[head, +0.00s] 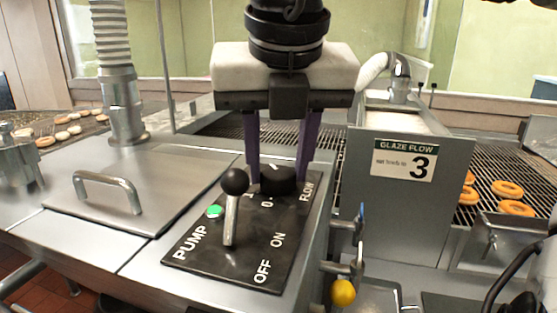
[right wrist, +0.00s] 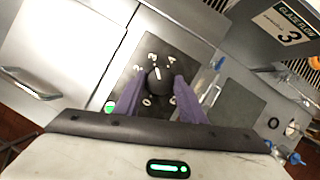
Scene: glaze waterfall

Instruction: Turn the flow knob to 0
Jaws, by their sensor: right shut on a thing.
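The black flow knob (head: 279,181) sits on the dark control panel (head: 200,256), near the FLOW label. My right gripper (head: 277,178) comes down from above with its two purple fingers on either side of the knob, shut on it. The fingers hide part of the dial numbers in the head view. In the right wrist view the knob (right wrist: 158,81) lies between the fingertips, with digits around it. Its white mark appears to point up toward the 3, though it is small. My left gripper is not in view.
A pump lever (head: 232,205) with a black ball stands beside the knob, near a green button (head: 215,212). A GLAZE FLOW sign (head: 404,159) shows a large 3. A handled lid (head: 107,190) is at left. A yellow ball handle (head: 343,292) juts out below right.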

